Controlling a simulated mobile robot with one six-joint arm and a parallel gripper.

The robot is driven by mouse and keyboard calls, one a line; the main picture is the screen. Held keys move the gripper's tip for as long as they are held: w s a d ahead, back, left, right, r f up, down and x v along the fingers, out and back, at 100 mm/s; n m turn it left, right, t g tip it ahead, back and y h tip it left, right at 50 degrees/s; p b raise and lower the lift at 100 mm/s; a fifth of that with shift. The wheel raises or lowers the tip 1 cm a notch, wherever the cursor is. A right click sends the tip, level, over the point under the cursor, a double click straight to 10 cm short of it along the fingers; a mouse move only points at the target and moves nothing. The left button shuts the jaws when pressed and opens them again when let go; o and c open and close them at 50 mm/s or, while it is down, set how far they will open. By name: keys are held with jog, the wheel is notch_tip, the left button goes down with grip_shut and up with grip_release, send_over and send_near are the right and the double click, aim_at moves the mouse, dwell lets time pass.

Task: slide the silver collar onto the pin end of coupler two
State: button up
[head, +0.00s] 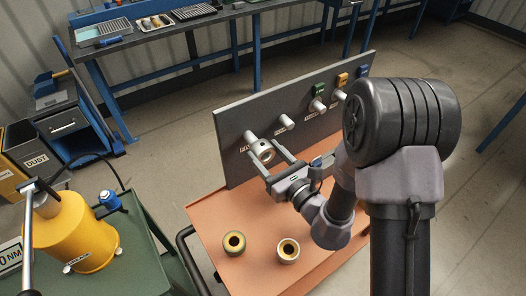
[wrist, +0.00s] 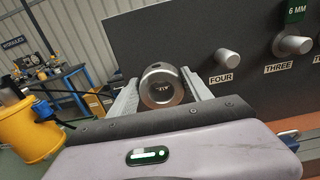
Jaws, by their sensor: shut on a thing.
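The silver collar (head: 263,150) is a short metal ring at the left end of the dark upright panel. My gripper (head: 264,152) is shut on it, one finger on each side; the collar also shows in the wrist view (wrist: 162,89), its round face towards the camera. A pin (head: 250,136) stands just behind the collar at the panel; I cannot tell whether the collar is around it. Coupler two's label is not readable; by order, its pin (head: 339,95) is likely the one under the yellow tag, well right of my gripper.
Pin four (wrist: 228,58) and pin three (wrist: 292,45), under a green tag, stick out right of my gripper. A yellow cylinder (head: 78,235) stands on a green cart.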

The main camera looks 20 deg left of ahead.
jog(key=shift+d, duration=0.1)
jog(key=b+v, duration=0.2)
jog(key=v, duration=0.2)
jog(key=shift+s, duration=0.1)
dwell(0.3)
jog(key=w+d+f+m+t+h, duration=0.2)
jog(key=d+m+h, duration=0.1)
jog(key=d, duration=0.5)
jog(key=w+d+f+m+t+h, duration=0.2)
jog(key=d+m+h, duration=0.1)
jog(key=d+h, duration=0.3)
jog(key=w+d+f+m+t+h, duration=0.2)
jog(key=d+f+m+h, duration=0.1)
jog(key=d, duration=0.6)
jog(key=shift+w+d+m+h, duration=0.3)
jog(key=shift+m+h, duration=0.2)
jog(key=shift+h, duration=0.4)
jog(key=o, duration=0.8)
jog(key=shift+a, duration=0.1)
jog(key=c, duration=0.4)
